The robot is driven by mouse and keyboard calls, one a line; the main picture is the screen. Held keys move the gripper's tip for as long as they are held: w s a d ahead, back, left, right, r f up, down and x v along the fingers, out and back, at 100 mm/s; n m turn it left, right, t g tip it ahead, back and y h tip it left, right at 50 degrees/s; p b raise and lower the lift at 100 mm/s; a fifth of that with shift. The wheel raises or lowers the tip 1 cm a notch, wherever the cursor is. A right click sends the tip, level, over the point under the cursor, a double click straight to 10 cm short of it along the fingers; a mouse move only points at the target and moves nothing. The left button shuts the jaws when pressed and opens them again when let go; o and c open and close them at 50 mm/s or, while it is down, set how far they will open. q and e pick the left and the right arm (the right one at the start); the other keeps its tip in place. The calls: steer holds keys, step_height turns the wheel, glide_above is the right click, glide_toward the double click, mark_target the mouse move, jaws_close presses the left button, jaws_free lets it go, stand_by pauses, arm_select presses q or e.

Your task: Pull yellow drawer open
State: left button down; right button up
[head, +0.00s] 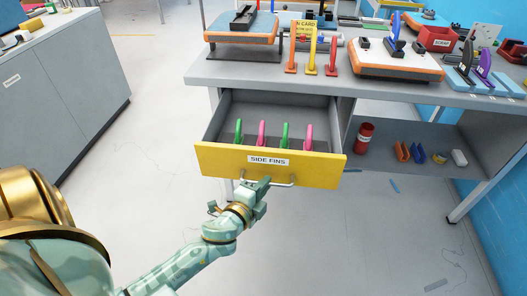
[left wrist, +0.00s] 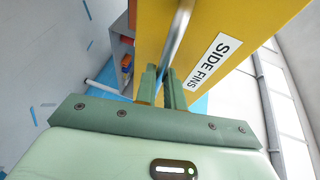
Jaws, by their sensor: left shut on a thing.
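The yellow drawer (head: 222,161), labelled "SIDE FINS", stands well out from under the grey workbench. Green and pink fins (head: 262,134) stand in a row inside it. Its metal bar handle (head: 284,184) runs along the lower front. My left gripper (head: 262,186) is at the handle's left part, in front of the drawer. In the left wrist view the gripper (left wrist: 164,90) is shut on the handle (left wrist: 180,30), with the fingers on either side of the bar. The yellow front (left wrist: 240,20) fills the upper right there. My right gripper is not in view.
The workbench (head: 300,83) carries orange-edged boards and upright fins. A lower shelf (head: 410,165) at right holds a red can (head: 364,138) and small parts. A grey cabinet (head: 70,75) stands at left. The floor in front of the drawer is mostly clear.

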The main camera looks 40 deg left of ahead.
arm_select(q)
steer(key=c, duration=1.5)
jaws_free()
steer(key=shift+s, duration=0.1)
